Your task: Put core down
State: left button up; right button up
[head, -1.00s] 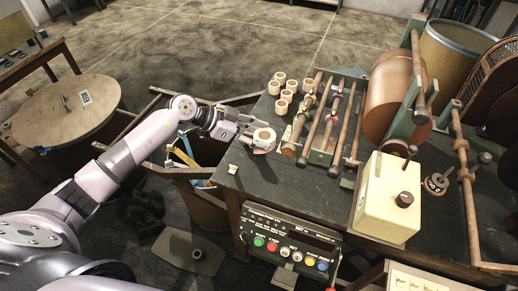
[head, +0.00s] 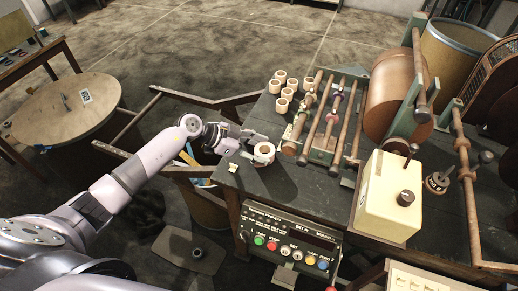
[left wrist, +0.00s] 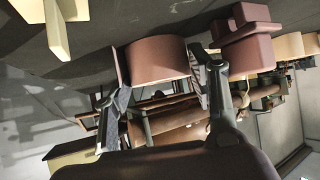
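A tape core (head: 264,152), a short ring with a pale top, is at the left end of the dark worktable. In the left wrist view it is a brown cylinder (left wrist: 158,61) close to the table surface. My left gripper (head: 256,149) has its fingers on both sides of the core and looks shut on it. In the left wrist view the right finger overlaps the core's edge and the left finger sits at its lower left edge. Whether the core's underside touches the table is not clear. My right gripper is not in view.
Several loose cores (head: 286,94) stand farther back on the worktable (head: 290,205). A winding frame with rollers (head: 330,120) is to the right. A small cream piece (head: 233,168) lies near the front left edge. A control panel (head: 290,243) hangs below. The table in front of the rollers is clear.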

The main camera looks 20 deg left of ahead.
pick_arm(q)
jog(key=v, duration=1)
jog(key=shift+s+a+r+b, duration=0.1)
jog(key=shift+s+a+b, duration=0.1)
jog(key=shift+a+b, duration=0.2)
jog(key=shift+s+a+r, duration=0.25)
jog(key=shift+a+r, duration=0.1)
jog(key=shift+r, duration=0.1)
